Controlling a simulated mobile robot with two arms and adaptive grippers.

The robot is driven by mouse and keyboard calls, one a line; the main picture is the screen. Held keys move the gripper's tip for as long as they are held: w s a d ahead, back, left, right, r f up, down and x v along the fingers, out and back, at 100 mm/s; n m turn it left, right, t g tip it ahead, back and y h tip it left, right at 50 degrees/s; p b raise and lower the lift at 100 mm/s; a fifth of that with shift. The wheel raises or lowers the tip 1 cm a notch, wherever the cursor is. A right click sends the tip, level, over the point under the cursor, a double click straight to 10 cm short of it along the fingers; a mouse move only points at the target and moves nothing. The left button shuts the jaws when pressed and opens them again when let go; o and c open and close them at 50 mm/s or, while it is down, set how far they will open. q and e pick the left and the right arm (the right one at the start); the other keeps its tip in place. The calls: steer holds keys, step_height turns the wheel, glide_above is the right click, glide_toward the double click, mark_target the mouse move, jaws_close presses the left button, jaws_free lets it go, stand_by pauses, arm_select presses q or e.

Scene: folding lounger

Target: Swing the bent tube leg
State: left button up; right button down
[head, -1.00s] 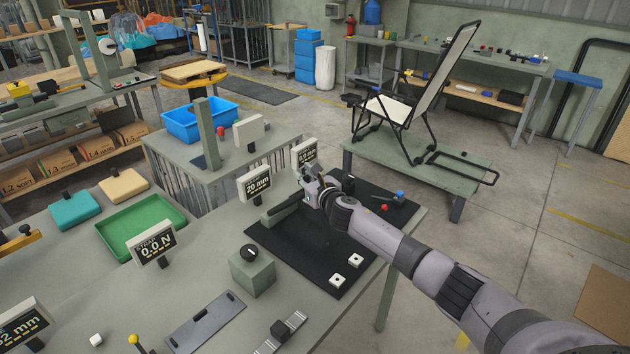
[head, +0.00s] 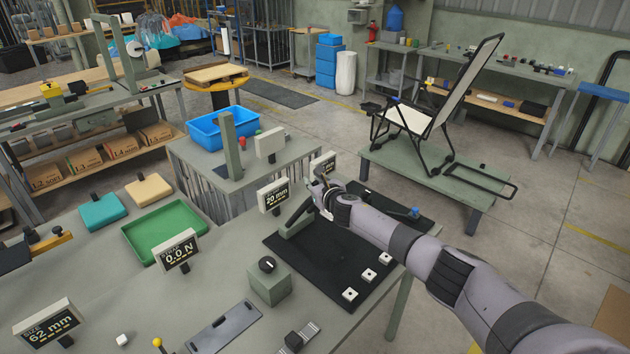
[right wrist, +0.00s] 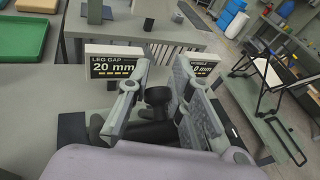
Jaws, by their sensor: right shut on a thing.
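My right gripper (head: 322,196) is over the back of the black mat (head: 318,275), beside a grey-green bar (head: 297,217). In the right wrist view its two fingers (right wrist: 157,100) are on either side of a dark, round-ended part (right wrist: 157,95), and it is shut on it. I cannot tell whether this part belongs to the bent tube leg; the fingers and wrist hide most of it. A folding lounger (head: 410,118) stands on a green platform further back. A bent black tube loop (head: 492,182) extends from it past the platform's right edge. My left gripper is not in view.
A "LEG GAP 20 mm" sign (right wrist: 115,62) stands just behind the gripper, with another sign (head: 322,164) to its right. Several white square pieces lie on the mat's right side. A grey box with a black knob (head: 268,282) stands left of the mat.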

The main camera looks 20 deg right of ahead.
steer(key=shift+a+f, duration=0.25)
steer(key=shift+a, duration=0.1)
steer(key=c, duration=1.5)
jaws_free()
steer(key=shift+a, duration=0.1)
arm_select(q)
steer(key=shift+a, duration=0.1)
arm_select(e)
steer(key=shift+o, duration=0.2)
steer(key=shift+d, duration=0.25)
steer(key=shift+s+r, duration=0.2)
steer(key=shift+s, duration=0.35)
steer(key=v, duration=1)
steer(key=shift+s, duration=0.4)
steer(key=shift+a, duration=0.25)
